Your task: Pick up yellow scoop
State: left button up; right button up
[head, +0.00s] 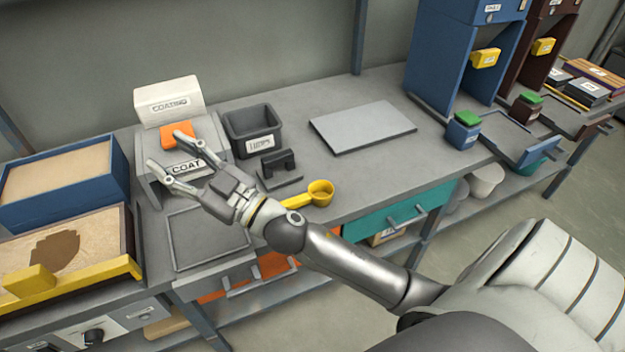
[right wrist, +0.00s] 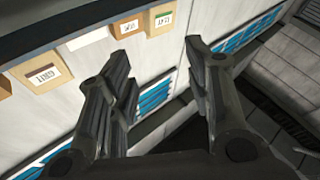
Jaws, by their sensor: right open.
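The yellow scoop (head: 320,190) lies on the grey workbench near its front edge, its cup to the right. My right forearm and wrist cover part of its handle in the head view. My right gripper (head: 172,160) is open and empty, with its fingers pointing left in front of the coating machine, beyond and to the left of the scoop. In the right wrist view the open fingers (right wrist: 160,85) have nothing between them, and the scoop does not show. My left gripper is not in view.
A coating machine (head: 167,95), a dark bin (head: 251,130), a small black holder (head: 278,170) and a flat grey plate (head: 362,127) stand on the workbench. Sand-filled trays (head: 62,183) are at left.

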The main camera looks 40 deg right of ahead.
jog(key=s+a+r+n+g+y, duration=0.2)
jog(key=a+n+g+y, duration=0.3)
jog(key=a+n+y, duration=0.15)
jog(key=g+h, duration=1.5)
jog(key=h, duration=0.1)
send_over(289, 201)
jog(key=shift+n, duration=0.45)
jog(key=f, duration=2)
jog(key=shift+w+a+f, duration=0.2)
jog(key=shift+a+f, duration=0.1)
jog(key=shift+f, duration=0.1)
jog(key=f, duration=0.3)
jog(key=f+p, duration=0.1)
jog(key=shift+s+d+f, duration=0.3)
jog(key=shift+s+f, duration=0.05)
jog(key=shift+w+f, duration=0.1)
jog(key=shift+f, duration=0.55)
grip_shut()
